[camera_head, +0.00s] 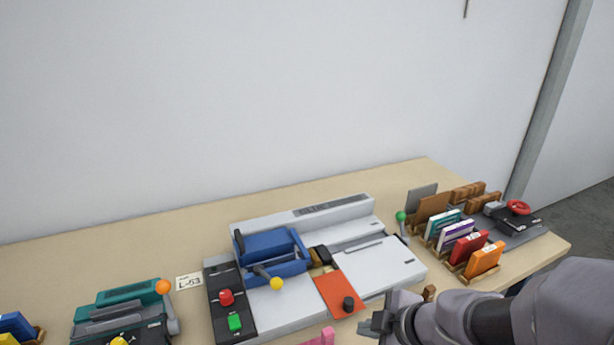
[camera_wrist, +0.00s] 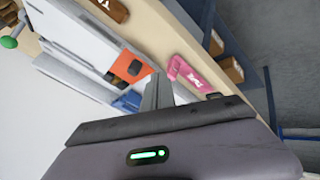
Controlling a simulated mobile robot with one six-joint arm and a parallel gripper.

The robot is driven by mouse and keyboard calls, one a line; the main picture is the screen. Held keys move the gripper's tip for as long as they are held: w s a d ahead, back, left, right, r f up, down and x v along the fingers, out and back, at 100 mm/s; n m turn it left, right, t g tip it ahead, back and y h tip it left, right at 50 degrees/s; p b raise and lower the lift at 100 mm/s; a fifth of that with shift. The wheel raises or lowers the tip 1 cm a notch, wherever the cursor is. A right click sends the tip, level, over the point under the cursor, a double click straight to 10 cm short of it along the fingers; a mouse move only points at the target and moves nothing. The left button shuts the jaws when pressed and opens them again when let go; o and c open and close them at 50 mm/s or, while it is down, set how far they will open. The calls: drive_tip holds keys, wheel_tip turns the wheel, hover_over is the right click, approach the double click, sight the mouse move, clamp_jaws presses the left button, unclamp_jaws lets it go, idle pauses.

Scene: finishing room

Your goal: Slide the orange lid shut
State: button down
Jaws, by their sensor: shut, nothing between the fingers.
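The orange lid (camera_head: 341,293) is a flat plate with a dark round knob (camera_head: 348,304). It lies on the white and grey machine (camera_head: 290,315), in front of a dark opening with a brownish part (camera_head: 319,258) beside the blue unit. My gripper (camera_head: 372,324) is at the lower right of the head view, to the right of the lid and apart from it. In the wrist view the lid (camera_wrist: 128,60) and its knob (camera_wrist: 134,68) show beyond my shut, empty fingers (camera_wrist: 157,92).
The blue unit (camera_head: 268,245) has a yellow ball handle (camera_head: 277,284). A pink item (camera_head: 322,338) lies near the front edge. Red (camera_head: 226,297) and green (camera_head: 235,322) buttons are at left. A rack with coloured cards (camera_head: 457,236) stands at right. A teal device (camera_head: 122,312) is far left.

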sight(344, 313)
drive_tip(key=p+x, duration=0.4)
drive_tip(key=shift+w+a+f, duration=0.15)
drive_tip(key=shift+w+f, duration=0.05)
drive_tip(key=shift+w, duration=0.1)
drive_tip(key=w, duration=0.2)
drive_tip(key=shift+w+d+f, duration=0.15)
drive_tip(key=shift+w+d, duration=0.1)
drive_tip(key=shift+w, duration=0.1)
drive_tip(key=shift+w+d, duration=0.1)
drive_tip(key=shift+w, duration=0.45)
